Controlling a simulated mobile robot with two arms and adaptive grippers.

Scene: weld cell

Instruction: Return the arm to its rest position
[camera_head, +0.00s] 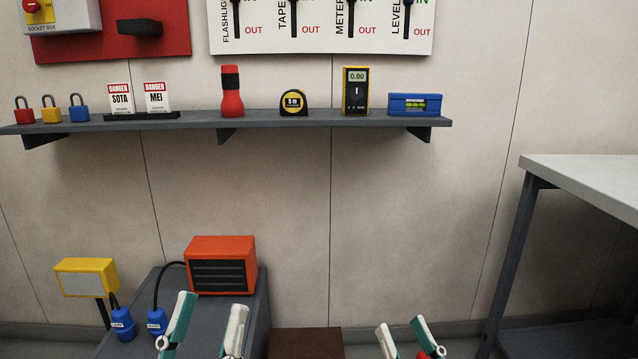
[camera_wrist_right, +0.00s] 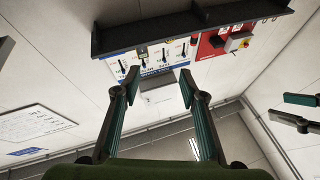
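My left gripper (camera_head: 213,302) is low in the head view, in front of the grey cabinet and the orange heater. Its two fingers are apart with nothing between them. In the right wrist view the right gripper (camera_wrist_right: 158,82) shows spread fingers with the wall beyond. Part of the left gripper (camera_wrist_right: 302,110) shows at that view's right edge. Most of both arms is out of view.
A wall shelf (camera_head: 180,124) holds padlocks, danger tags, a flashlight (camera_head: 231,92), a tape measure (camera_head: 293,103), a meter (camera_head: 355,92) and a level (camera_head: 415,104). The orange heater (camera_head: 221,265) is on the cabinet (camera_head: 256,316). A yellow lamp (camera_head: 86,278) is left; a table (camera_head: 590,178) is right.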

